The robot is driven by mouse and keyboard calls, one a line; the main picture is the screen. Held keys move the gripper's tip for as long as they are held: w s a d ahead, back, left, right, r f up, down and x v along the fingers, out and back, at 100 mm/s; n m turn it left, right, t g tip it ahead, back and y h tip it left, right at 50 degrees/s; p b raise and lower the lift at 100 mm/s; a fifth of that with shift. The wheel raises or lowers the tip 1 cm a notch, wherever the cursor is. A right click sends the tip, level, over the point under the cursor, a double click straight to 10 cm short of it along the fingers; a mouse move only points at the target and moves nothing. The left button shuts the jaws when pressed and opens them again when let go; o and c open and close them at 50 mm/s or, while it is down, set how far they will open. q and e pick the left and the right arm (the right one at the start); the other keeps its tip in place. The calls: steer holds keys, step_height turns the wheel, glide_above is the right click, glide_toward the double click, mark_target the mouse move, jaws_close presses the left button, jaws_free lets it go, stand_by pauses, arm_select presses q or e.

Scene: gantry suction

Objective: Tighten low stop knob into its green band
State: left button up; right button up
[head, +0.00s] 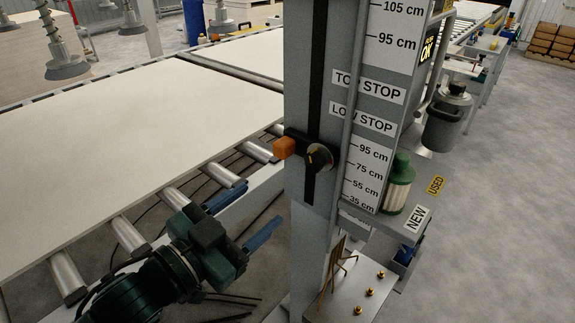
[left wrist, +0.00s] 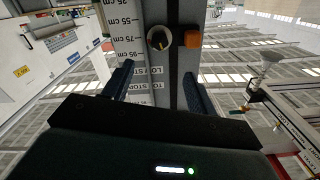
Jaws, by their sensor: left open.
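The low stop knob (head: 319,157) is a round dark knob with an orange-yellow mark, on a slide in the black slot of the grey post (head: 296,100). An orange block (head: 284,147) sits at its left. In the upside-down left wrist view, the knob (left wrist: 159,38) shows a pale rim, and the orange block (left wrist: 192,38) is beside it. I cannot make out a green band. My left gripper (head: 262,201) is open and empty, below and left of the knob, apart from it. In the left wrist view its blue fingers (left wrist: 158,70) point towards the knob. My right gripper is out of view.
A LOW STOP label (head: 362,119) and a centimetre scale (head: 367,174) are right of the knob. A roller conveyor with a large pale panel (head: 110,110) lies left. A green-capped canister (head: 399,184) stands on a shelf. A small metal plate (head: 360,288) with brass pegs is below.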

arm_select(q)
steer(key=p, duration=0.2)
glide_toward(312, 163)
steer(key=x, duration=0.6)
steer(key=shift+w+d, duration=0.2)
steer(key=shift+x, duration=0.75)
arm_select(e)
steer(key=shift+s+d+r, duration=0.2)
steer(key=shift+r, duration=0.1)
arm_select(q)
steer(key=c, duration=1)
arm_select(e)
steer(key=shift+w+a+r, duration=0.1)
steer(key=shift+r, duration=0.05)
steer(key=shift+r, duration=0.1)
